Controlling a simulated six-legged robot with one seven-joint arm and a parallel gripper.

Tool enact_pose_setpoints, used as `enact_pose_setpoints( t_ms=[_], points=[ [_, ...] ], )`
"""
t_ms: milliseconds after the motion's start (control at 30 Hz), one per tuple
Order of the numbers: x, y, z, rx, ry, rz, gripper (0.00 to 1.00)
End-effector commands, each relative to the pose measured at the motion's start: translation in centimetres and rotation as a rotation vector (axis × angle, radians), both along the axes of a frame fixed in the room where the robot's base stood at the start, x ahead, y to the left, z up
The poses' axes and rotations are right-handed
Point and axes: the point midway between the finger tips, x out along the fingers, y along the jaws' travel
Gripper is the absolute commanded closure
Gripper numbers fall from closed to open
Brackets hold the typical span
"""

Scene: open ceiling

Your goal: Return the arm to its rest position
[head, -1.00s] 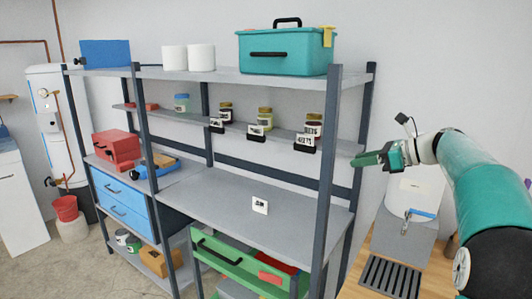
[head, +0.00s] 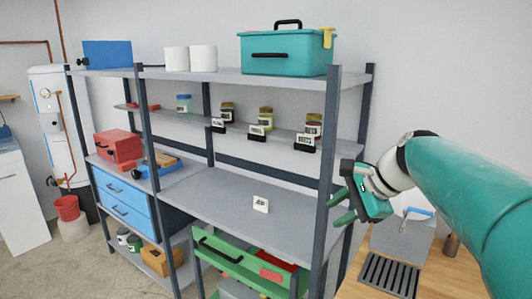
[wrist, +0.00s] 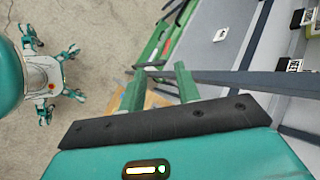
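My gripper (head: 338,207) is in front of the shelf's right front post in the head view, with my teal arm reaching in from the right. Its two green fingers stand apart with nothing between them. In the wrist view, the fingers of my gripper (wrist: 159,88) point down past the shelf edge toward the floor, also apart and empty.
The grey shelf unit (head: 250,205) fills the middle, with a teal toolbox (head: 284,54) on top and several labelled jars (head: 265,118) on a narrow shelf. An open green drawer (head: 240,262) sits low. A wooden bench (head: 405,268) with a black grate stands right.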

Motion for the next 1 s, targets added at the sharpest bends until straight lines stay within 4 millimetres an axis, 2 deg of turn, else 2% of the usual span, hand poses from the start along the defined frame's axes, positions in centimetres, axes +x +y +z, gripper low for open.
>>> enact_pose_setpoints(
  t_ms=[33, 200, 400, 500, 600, 700, 1000],
  points=[
    [-2.3, 0.7, -0.5, -0.08, -0.033, 0.065, 0.67],
    [-9.1, 1.5, -3.7, -0.375, -0.14, 0.324, 0.67],
    [-16.3, 1.2, -8.1, -0.711, -0.252, 0.669, 0.67],
    [-19.0, 0.8, -10.2, -0.851, -0.295, 0.827, 0.67],
    [-20.6, 0.4, -11.7, -0.947, -0.324, 0.941, 0.67],
    [-21.3, 0.1, -12.5, -0.996, -0.337, 0.999, 0.67],
    [-21.5, 0.1, -12.6, -1.003, -0.337, 1.01, 0.67]
  ],
)
